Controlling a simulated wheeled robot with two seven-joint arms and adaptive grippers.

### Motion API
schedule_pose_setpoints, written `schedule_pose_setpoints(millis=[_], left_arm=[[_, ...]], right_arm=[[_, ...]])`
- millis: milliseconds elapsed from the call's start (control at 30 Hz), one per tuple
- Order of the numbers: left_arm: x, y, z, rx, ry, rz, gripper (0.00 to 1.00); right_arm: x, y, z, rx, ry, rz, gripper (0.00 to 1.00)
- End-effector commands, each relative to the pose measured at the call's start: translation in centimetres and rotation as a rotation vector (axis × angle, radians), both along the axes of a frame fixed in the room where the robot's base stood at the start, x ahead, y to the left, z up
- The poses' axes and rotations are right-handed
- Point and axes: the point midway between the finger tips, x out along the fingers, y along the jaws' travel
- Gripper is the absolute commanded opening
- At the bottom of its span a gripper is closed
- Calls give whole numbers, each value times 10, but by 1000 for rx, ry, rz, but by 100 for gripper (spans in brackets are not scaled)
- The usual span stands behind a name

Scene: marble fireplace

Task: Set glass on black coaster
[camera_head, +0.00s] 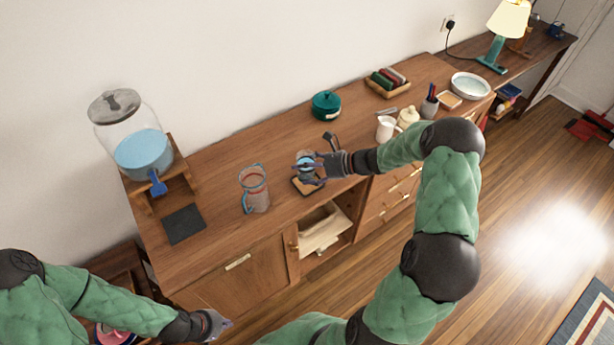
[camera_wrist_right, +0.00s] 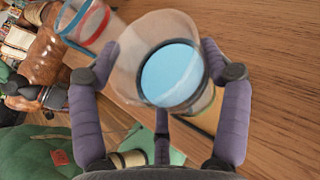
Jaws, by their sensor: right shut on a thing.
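A clear glass (camera_head: 306,159) with light blue liquid is held by my right gripper (camera_head: 307,167) over the cabinet top. In the right wrist view the glass (camera_wrist_right: 170,72) sits between the two fingers of my right gripper (camera_wrist_right: 162,75), which is shut on it. A black square coaster (camera_head: 183,224) lies flat at the left of the cabinet top, in front of the dispenser, with nothing on it. A small tan, dark-edged square (camera_head: 309,187) lies under the held glass; I cannot tell whether they touch. My left gripper (camera_head: 222,323) hangs low beside the cabinet front, away from both; its fingers are unclear.
A clear pitcher (camera_head: 255,189) with red and blue bands stands between the black coaster and the held glass. A dispenser (camera_head: 142,152) of blue liquid stands on a wooden stand (camera_head: 178,182). A teal pot (camera_head: 326,104), white mug (camera_head: 386,127) and bowl (camera_head: 470,86) stand further right.

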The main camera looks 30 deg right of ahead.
Motion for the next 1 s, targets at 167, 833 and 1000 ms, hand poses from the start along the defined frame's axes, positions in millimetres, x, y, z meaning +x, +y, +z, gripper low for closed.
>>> schedule_pose_setpoints(millis=[167,833,1000], left_arm=[[0,0,-2,0,0,0,0],[0,0,-17,0,0,0,0],[0,0,-17,0,0,0,0]], right_arm=[[4,-6,-6,0,-3,-1,30],[7,-10,-45,-1,-2,0,30],[6,-10,-46,-1,-1,-1,87]])
